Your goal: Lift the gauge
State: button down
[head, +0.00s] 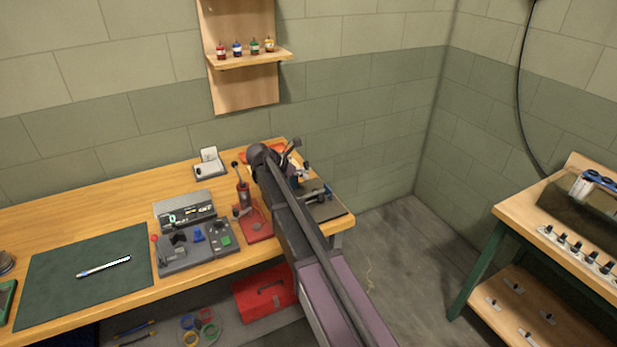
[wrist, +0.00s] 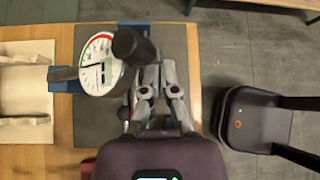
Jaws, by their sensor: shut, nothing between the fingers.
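The gauge (wrist: 97,65) has a round white dial with a red and green arc and shows in the wrist view, left of my gripper. A black knob-like part (wrist: 133,45) sits at its right, in front of my fingertips. My gripper (wrist: 150,80) is shut and empty, close beside the gauge; the knob overlaps the fingers, so I cannot tell whether they touch. In the head view my arm hides most of that corner of the bench, and the gauge cannot be made out clearly there.
Blue parts (wrist: 65,85) and a dark mat (wrist: 88,125) lie under the gauge. In the head view a red-based press (head: 256,224) and a grey control box (head: 185,211) stand left of my arm. A green mat (head: 60,280) with a pen lies farther left.

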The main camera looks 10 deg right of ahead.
jog(key=w+a+r+p, duration=0.2)
jog(key=w+r+p, duration=0.5)
jog(key=w+r, duration=0.2)
jog(key=shift+w+a+p, duration=0.25)
jog(key=shift+w+p, duration=0.05)
jog(key=shift+w, duration=0.8)
jog(key=shift+w+a, duration=0.1)
jog(key=shift+a, duration=0.05)
jog(key=w+a+p, duration=0.1)
jog(key=w+a, duration=0.1)
jog(key=a, duration=0.6)
jog(key=shift+a+r, duration=0.35)
